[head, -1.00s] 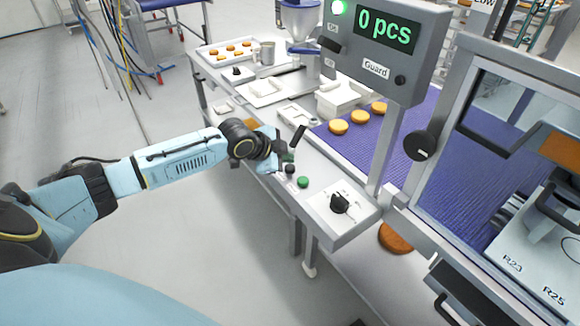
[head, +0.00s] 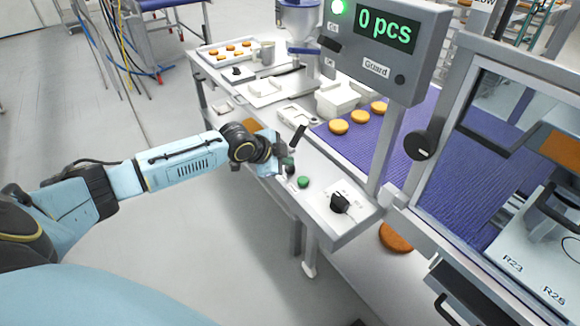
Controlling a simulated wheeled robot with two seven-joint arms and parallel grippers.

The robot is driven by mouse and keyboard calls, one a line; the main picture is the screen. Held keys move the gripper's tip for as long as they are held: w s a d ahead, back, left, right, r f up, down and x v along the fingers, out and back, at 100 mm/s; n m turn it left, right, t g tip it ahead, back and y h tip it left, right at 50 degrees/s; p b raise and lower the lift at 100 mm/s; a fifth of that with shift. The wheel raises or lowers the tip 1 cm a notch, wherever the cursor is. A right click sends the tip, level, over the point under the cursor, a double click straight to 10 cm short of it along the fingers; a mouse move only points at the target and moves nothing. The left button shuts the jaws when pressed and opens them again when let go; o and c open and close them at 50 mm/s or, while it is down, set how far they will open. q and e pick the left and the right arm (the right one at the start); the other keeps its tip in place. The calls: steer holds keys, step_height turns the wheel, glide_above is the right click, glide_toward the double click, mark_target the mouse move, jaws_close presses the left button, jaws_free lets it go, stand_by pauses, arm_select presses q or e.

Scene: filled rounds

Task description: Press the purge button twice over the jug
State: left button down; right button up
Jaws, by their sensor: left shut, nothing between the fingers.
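My left gripper (head: 282,168) is shut and empty, held low over the sloped front control rail (head: 322,206). Its tips are beside a dark round button (head: 290,169) and a dark green one (head: 288,160); I cannot tell whether they touch. A brighter green button (head: 303,182) lies just to the right of the tips. Labels there are too small to read, so I cannot tell which is the purge button. A grey metal vessel (head: 267,53), perhaps the jug, stands at the back beside the hopper (head: 298,20). My right gripper is out of view.
A black lever (head: 298,135) rises behind the gripper. A black rotary knob (head: 340,203) is at the rail's near end. The display (head: 387,29) reads "0 pcs", with a green lamp lit. Orange-brown rounds (head: 338,127) lie on the purple belt (head: 415,150).

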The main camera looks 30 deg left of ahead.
mark_target(287, 169)
arm_select(q)
steer(key=shift+f, duration=0.55)
steer(key=shift+r, duration=0.1)
stand_by(0.4)
steer(key=shift+r+p, duration=0.9)
steer(key=shift+r, duration=0.05)
step_height(287, 169, up, 5)
steer(key=p, duration=0.5)
steer(key=shift+r, duration=0.1)
stand_by(0.4)
